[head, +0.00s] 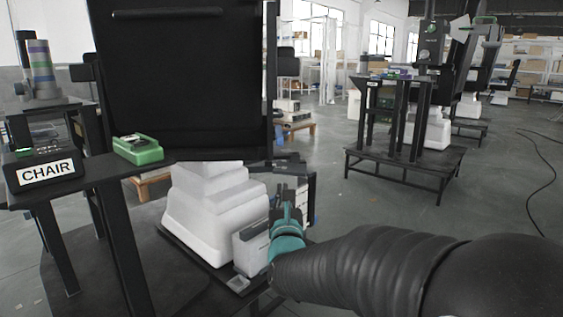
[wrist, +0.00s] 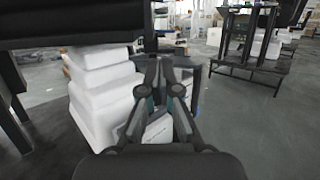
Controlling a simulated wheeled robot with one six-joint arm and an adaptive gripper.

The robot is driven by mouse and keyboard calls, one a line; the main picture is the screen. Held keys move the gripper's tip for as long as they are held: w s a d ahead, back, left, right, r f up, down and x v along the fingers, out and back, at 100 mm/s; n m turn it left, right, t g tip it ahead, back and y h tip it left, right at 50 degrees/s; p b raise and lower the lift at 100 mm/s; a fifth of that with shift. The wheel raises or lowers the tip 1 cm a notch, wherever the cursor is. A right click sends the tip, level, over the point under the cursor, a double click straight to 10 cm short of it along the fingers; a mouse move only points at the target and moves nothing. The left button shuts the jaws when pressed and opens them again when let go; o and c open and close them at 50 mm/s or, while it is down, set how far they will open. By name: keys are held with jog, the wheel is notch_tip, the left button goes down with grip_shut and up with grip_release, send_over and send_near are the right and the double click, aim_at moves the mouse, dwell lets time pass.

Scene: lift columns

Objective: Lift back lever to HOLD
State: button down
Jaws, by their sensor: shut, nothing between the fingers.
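I cannot make out a back lever or a HOLD marking in either view. The black chair-like unit has a large dark upright panel (head: 180,75) above a white stepped column (head: 205,215). The column also shows in the wrist view (wrist: 98,90). My gripper (head: 287,195) is shut and empty, to the right of the column, with its fingers pointing away. In the wrist view my gripper (wrist: 162,68) covers part of a pale box (wrist: 158,130) beside the column. That grey-white box shows in the head view (head: 250,248).
A black box labelled CHAIR (head: 43,172) and a green device (head: 138,149) sit on the dark surface at left. A similar unit on a low black platform (head: 405,160) stands farther right. Open grey floor (head: 500,230) lies to the right.

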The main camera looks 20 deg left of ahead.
aim_at(279, 135)
jog(key=w+a+r, duration=0.3)
jog(key=w+r, duration=0.3)
jog(key=w, duration=0.2)
jog(key=shift+w+a+r, duration=0.35)
jog(key=shift+a, duration=0.05)
